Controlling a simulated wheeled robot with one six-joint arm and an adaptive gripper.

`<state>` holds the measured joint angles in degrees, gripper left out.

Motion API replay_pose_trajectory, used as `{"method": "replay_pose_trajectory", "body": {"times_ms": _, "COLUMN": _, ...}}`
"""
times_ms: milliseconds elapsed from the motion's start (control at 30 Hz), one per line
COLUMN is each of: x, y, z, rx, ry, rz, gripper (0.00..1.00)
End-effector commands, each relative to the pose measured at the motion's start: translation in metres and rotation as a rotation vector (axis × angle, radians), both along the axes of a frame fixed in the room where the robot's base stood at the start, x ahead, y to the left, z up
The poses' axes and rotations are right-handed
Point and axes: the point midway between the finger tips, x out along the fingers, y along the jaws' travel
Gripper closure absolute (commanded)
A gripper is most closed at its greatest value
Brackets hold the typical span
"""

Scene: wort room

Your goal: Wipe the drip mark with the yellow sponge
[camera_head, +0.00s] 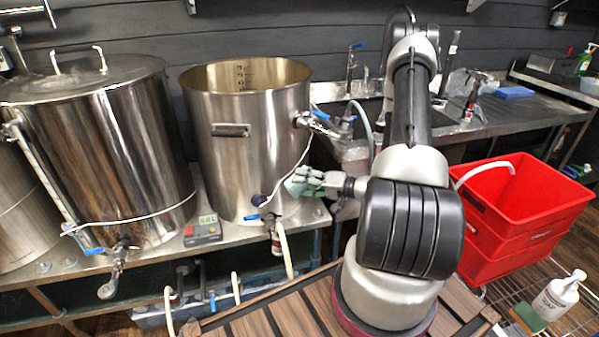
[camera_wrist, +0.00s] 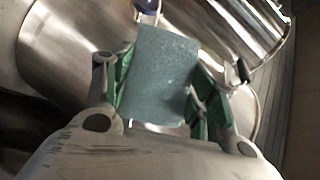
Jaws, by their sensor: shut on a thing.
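My gripper (camera_wrist: 160,105) is shut on a flat grey-green sponge-like block (camera_wrist: 160,72), gripped between its two green-lined fingers. No yellow shows on this block, so I cannot tell if it is the yellow sponge. In the head view my gripper (camera_head: 318,183) holds the block (camera_head: 296,187) beside the lower right wall of the open steel pot (camera_head: 225,150). I cannot tell if the block touches the pot. A dark blue-purple spot (camera_head: 258,200) shows low on the pot, left of the block; I cannot tell if it is the drip mark.
A valve with a hose (camera_head: 272,235) sits below the block. A lidded kettle (camera_head: 110,150) and a small scale (camera_head: 203,231) stand to the left. Red crates (camera_head: 525,215) stand at right. A green block with a brownish side (camera_head: 528,318) lies beside a white bottle (camera_head: 556,298).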

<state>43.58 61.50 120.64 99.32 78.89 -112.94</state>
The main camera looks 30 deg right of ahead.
Motion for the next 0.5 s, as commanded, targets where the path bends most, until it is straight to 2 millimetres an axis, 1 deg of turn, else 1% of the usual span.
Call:
{"method": "replay_pose_trajectory", "body": {"times_ms": 33, "x": 0.001, "y": 0.001, "z": -0.007, "rx": 0.001, "ry": 0.002, "rz": 0.001, "gripper": 0.69}}
{"method": "replay_pose_trajectory", "body": {"times_ms": 100, "x": 0.002, "y": 0.001, "z": -0.013, "rx": 0.0, "ry": 0.002, "rz": 0.002, "gripper": 0.69}}
{"method": "replay_pose_trajectory", "body": {"times_ms": 267, "x": 0.012, "y": 0.003, "z": -0.013, "rx": -0.002, "ry": 0.0, "rz": 0.004, "gripper": 0.69}}
{"method": "replay_pose_trajectory", "body": {"times_ms": 500, "x": 0.038, "y": 0.008, "z": -0.013, "rx": -0.001, "ry": 0.0, "rz": 0.004, "gripper": 0.69}}
